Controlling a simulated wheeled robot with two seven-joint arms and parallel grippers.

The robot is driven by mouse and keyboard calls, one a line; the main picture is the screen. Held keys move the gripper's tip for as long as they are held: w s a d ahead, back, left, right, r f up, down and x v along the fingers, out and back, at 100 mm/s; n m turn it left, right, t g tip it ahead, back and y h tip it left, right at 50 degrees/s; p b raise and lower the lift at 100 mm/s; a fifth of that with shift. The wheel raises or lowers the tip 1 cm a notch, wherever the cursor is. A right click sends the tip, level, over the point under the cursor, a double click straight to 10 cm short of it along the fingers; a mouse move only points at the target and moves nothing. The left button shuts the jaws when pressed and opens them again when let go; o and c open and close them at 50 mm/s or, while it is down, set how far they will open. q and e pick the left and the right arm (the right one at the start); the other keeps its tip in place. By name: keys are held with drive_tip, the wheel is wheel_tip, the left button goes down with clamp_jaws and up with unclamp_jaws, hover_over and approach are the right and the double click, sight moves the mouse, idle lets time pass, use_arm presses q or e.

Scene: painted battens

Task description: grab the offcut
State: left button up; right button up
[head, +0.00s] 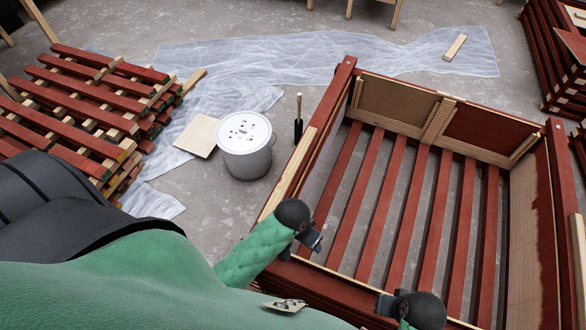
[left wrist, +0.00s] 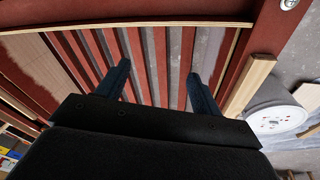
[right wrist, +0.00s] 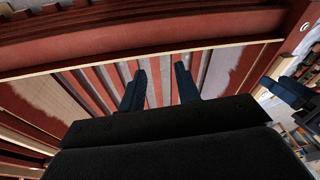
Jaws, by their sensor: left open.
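A short pale wood block (head: 455,47), which looks like an offcut, lies on the plastic sheet at the back. A longer pale wood piece (head: 290,175) lies along the left red rail of the slatted frame and also shows in the left wrist view (left wrist: 248,86). I cannot tell which is the offcut. My left gripper (head: 314,240) is open and empty over the frame's near left corner; its fingers (left wrist: 158,85) are apart above the slats. My right gripper (head: 388,304) is at the frame's near side. In the right wrist view its fingers (right wrist: 160,85) are apart and empty.
The red slatted frame (head: 548,150) fills the right. A grey bucket (head: 245,160) with a white lid stands left of it, with a dark-headed tool (head: 298,128) and a pale board (head: 197,136) close by. Stacked red battens (head: 75,105) stand left. Plastic sheet (head: 300,60) covers floor behind.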

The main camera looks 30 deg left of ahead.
use_arm(q)
drive_tip(key=w+a+f, duration=0.3)
drive_tip(key=w, duration=0.5)
drive_tip(key=n+g+y+p, duration=0.1)
drive_tip(key=n+y+p, duration=0.1)
drive_tip(key=n+p, duration=0.1)
hover_over(290, 170)
drive_tip(key=shift+f, duration=0.4)
drive_tip(key=shift+w+a+f, duration=0.1)
drive_tip(key=shift+a+f, duration=0.05)
wheel_tip(290, 170, down, 2)
drive_tip(key=shift+f, duration=0.1)
drive_tip(key=f, duration=0.1)
drive_tip(key=f+p, duration=0.1)
drive_tip(key=f, duration=0.2)
drive_tip(key=shift+d+p, duration=0.25)
drive_tip(key=shift+p, duration=0.15)
drive_tip(key=shift+f, duration=0.6)
use_arm(e)
wheel_tip(290, 170, down, 14)
drive_tip(key=d, duration=0.1)
drive_tip(key=shift+w+d+h, duration=0.2)
drive_tip(key=shift+d+h, duration=0.1)
drive_tip(key=shift+h, duration=0.1)
use_arm(q)
drive_tip(key=shift+c, duration=0.5)
